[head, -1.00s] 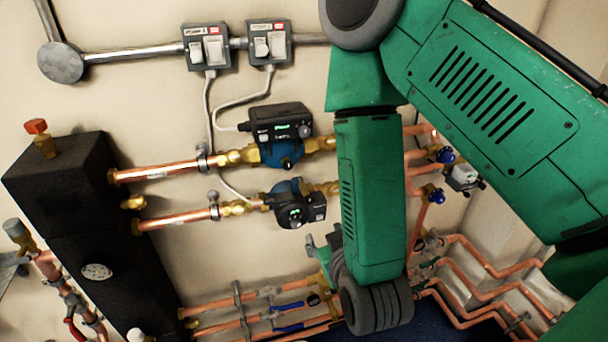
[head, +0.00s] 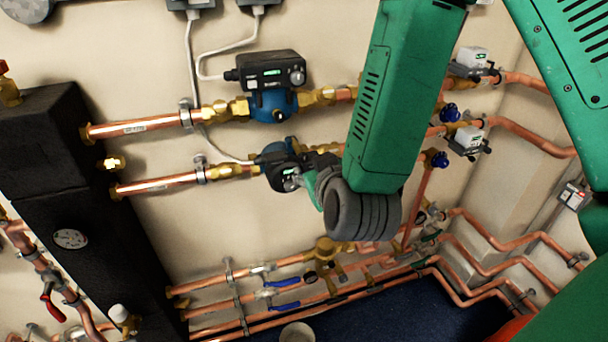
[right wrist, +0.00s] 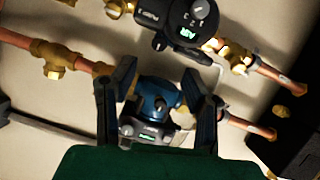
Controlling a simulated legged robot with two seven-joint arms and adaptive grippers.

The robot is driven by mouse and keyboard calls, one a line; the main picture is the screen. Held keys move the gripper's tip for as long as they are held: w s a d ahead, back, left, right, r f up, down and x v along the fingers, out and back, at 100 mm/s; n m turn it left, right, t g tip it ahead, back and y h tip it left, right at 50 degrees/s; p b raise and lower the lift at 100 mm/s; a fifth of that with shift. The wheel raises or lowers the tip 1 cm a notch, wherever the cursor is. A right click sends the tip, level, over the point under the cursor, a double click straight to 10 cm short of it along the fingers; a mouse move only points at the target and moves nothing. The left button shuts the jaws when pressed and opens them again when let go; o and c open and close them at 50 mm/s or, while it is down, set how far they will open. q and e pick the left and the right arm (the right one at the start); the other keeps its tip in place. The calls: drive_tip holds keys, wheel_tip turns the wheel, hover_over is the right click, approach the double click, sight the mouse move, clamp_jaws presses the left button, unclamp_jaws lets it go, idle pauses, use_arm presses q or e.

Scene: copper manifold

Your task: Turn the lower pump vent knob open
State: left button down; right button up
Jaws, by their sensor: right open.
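The lower pump (head: 278,168) is on the lower copper branch in the head view, its dark face partly hidden by my right gripper. In the right wrist view, which looks turned over, a dark round pump face (right wrist: 178,25) at the top appears to be this lower pump. It has a lit display and a round grey knob (right wrist: 200,9). My right gripper (head: 311,188) is beside the lower pump in the head view. In the right wrist view its two fingers (right wrist: 160,78) are apart, with nothing held. I cannot tell if they touch anything. My left gripper is not in view.
The upper pump (head: 270,100) sits above; its blue body (right wrist: 155,98) shows between the fingers in the right wrist view. A black manifold block (head: 60,150) stands left. Copper pipes with blue-handled valves (head: 285,306) run below. White cables hang on the wall.

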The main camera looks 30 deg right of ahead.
sight(304, 159)
drive_tip(key=b+x, duration=0.5)
drive_tip(key=x, duration=0.3)
drive_tip(key=shift+d, duration=0.1)
clamp_jaws()
